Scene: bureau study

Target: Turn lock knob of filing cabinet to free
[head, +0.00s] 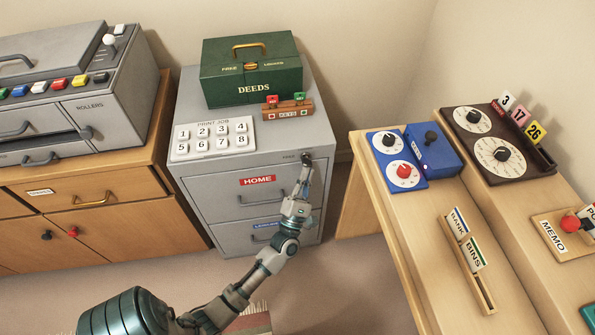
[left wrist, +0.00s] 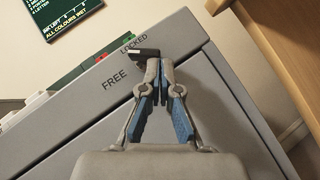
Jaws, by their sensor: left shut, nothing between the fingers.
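The grey filing cabinet (head: 222,215) stands at the back centre, with drawers labelled HOME and a blue label below. Its lock knob (head: 307,157) is a small dark piece at the top right of the front. In the left wrist view the black knob (left wrist: 146,53) sits close to the words FREE (left wrist: 114,79) and LOCKED (left wrist: 133,42); its exact setting is hard to tell. My left gripper (head: 305,170) is shut and empty, its tips (left wrist: 160,64) right at the knob; I cannot tell whether they touch it. My right gripper is not in view.
On the cabinet stand a green DEEDS box (head: 251,75), a PRINT JOB number pad (head: 213,138) and a KEYS rack (head: 287,108). A printer (head: 85,115) on a wooden cupboard is at left. A wooden desk (head: 425,210) with dials is at right.

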